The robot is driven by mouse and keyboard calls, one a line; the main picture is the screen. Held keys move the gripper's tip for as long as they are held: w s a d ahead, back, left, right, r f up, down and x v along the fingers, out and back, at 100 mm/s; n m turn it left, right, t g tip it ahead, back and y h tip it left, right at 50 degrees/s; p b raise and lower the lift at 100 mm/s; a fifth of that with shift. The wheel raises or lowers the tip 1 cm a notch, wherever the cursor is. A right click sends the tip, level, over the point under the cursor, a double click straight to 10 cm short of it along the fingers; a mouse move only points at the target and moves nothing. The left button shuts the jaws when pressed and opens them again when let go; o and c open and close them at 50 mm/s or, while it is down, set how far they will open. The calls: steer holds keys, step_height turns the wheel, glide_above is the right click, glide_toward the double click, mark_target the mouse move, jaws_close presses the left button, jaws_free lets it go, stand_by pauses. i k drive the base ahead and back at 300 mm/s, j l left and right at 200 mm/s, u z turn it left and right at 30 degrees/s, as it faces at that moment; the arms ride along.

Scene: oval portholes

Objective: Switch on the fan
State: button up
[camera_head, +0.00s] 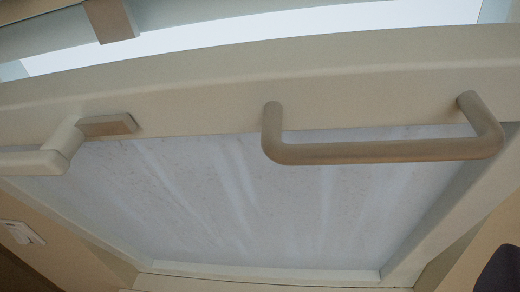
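No fan can be made out in this view. A small white plate with a raised part, like a wall switch (22,233), sits on the beige wall at the lower left. It is small and partly blurred, and I cannot tell what it works or which way it is set. My gripper is not clearly in view.
A tan bar handle (385,151) is fixed across a cream frame (200,92) around a pale streaked panel (250,210). A cream lever (48,160) juts out at left. A bright opening (300,25) lies above. A dark shape (500,270) fills the lower right corner.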

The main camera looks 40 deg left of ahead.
mark_target(20, 236)
steer(key=k+l+u, duration=0.1)
steer(key=u, duration=2.2)
